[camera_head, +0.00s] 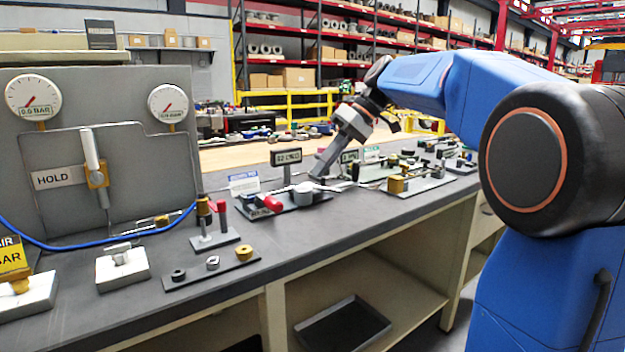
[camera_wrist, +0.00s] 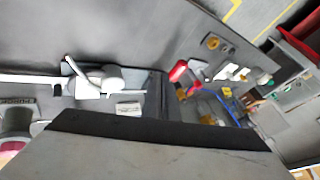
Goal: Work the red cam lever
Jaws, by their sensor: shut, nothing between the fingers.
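A red handle (camera_head: 272,203) lies low at the left end of a dark base plate (camera_head: 290,208) on the bench, beside a pale round part (camera_head: 304,192). I take it to be the cam lever. My gripper (camera_head: 318,174) points down just above the right side of that plate, to the right of the red handle and apart from it. It is shut and empty. In the wrist view a red piece (camera_wrist: 178,70) shows right of centre, and a pale round part (camera_wrist: 108,78) left of it. I cannot tell if this red piece is the same handle. A grey block covers the bottom of that view.
Another red piece (camera_head: 220,206) stands by a small post left of the plate. A black label sign (camera_head: 286,157) stands behind the plate. More fixtures (camera_head: 397,184) lie to the right. A gauge panel (camera_head: 110,130) with a blue hose rises at the left.

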